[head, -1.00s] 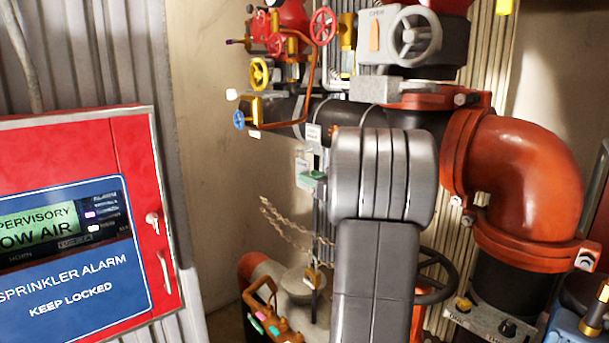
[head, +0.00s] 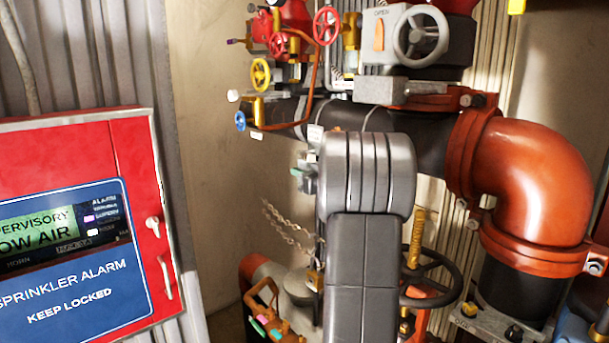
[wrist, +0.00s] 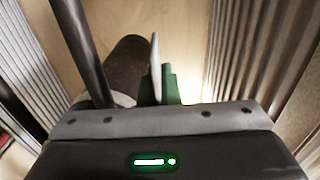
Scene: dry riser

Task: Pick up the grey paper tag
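In the wrist view a thin pale grey tag (wrist: 155,66) shows almost edge-on and stands out past the green fingertips. My gripper (wrist: 158,88) has its green fingers close together, one on each side of the tag, and looks shut on it. In the head view my gripper (head: 299,172) shows small and partly hidden behind my grey arm, just below the black horizontal pipe. The tag's face cannot be made out there.
A black pipe (head: 280,113) with a small white label (head: 314,134) runs above my gripper. An orange elbow (head: 532,180) is at right, a black handwheel (head: 440,280) below. A red alarm cabinet (head: 140,160) stands at left. A chain (head: 285,222) hangs below.

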